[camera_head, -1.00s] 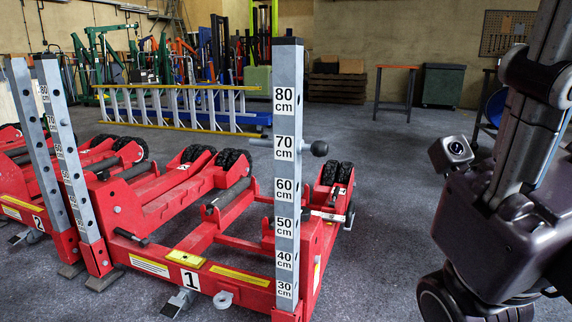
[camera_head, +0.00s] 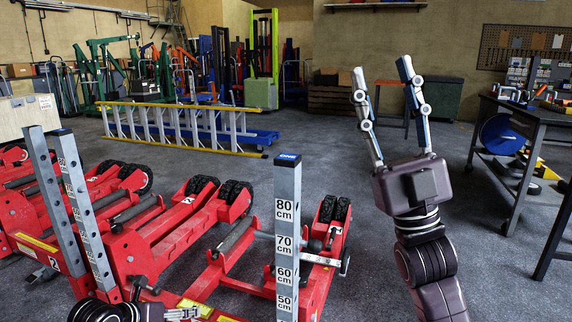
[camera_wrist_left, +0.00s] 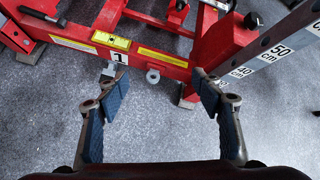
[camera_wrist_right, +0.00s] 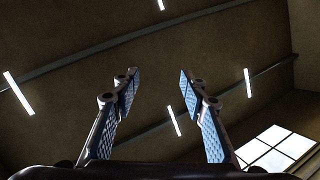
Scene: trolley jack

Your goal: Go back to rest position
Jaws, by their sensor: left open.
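The trolley jack labelled 1 is red, with a grey upright post (camera_head: 287,230) that carries a cm scale. My right gripper (camera_head: 381,68) points straight up to the right of the jack, open and empty. In the right wrist view its fingers (camera_wrist_right: 158,82) are apart against the ceiling. My left gripper is low at the bottom edge of the head view and partly cut off. In the left wrist view its open, empty fingers (camera_wrist_left: 154,82) are in front of the jack's number plate (camera_wrist_left: 119,57).
A second red jack (camera_head: 60,225) stands at the left. A ladder (camera_head: 180,128) lies behind the jacks. A workbench (camera_head: 525,112) with tools stands at the right, and a green bin (camera_head: 441,98) by the back wall. The floor between jack and workbench is clear.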

